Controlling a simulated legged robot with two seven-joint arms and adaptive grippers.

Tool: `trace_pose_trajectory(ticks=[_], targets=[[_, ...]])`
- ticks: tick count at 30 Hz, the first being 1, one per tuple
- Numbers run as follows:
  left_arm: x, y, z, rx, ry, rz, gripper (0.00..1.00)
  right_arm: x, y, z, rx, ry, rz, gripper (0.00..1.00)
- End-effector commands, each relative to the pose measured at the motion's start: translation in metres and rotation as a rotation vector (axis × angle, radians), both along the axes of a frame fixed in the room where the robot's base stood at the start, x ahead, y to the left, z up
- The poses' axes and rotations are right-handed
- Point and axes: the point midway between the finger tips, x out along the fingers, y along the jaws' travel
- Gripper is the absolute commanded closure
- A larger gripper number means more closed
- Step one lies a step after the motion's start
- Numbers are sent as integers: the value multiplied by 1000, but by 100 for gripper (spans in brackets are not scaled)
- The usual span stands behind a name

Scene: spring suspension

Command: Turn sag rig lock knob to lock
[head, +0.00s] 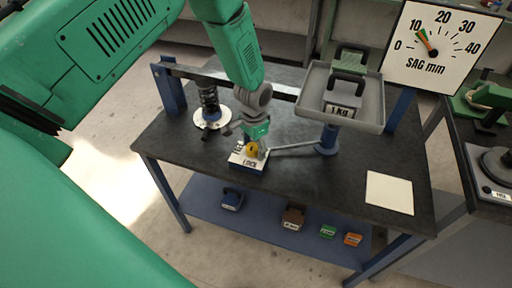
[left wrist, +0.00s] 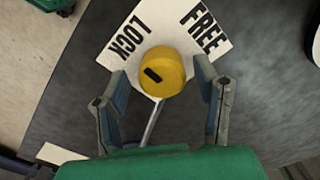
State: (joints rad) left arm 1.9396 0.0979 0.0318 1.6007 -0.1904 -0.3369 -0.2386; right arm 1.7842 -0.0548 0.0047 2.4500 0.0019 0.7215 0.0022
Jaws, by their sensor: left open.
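The yellow lock knob (head: 251,149) sits on a white label plate (head: 249,162) at the front of the dark rig table. In the left wrist view the knob (left wrist: 170,68) has a black mark on the left part of its face, towards the LOCK word. The plate reads LOCK (left wrist: 131,37) at upper left and FREE at upper right. My left gripper (head: 255,140) is above the knob. In the left wrist view its open fingers (left wrist: 162,84) stand on either side of the knob, with gaps visible. My right gripper is not in view.
A spring-damper (head: 209,103) stands left of the knob. A grey tray (head: 314,104) with a 1 kg weight (head: 341,110) is at the right, below a sag dial (head: 431,47). A thin rod runs right from the knob. Several weights lie on the blue lower shelf (head: 262,223).

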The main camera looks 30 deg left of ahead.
Motion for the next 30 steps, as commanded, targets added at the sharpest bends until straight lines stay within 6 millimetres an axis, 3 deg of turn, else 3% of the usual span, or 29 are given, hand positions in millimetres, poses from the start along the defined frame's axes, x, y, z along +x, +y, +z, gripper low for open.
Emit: trace_pose_trajectory(ticks=[16,21,30], targets=[[5,-5,101,2,-5,-2,44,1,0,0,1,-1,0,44],[5,-5,114,1,-3,-2,44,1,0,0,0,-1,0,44],[5,-5,115,2,-2,-2,44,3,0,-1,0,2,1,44]])
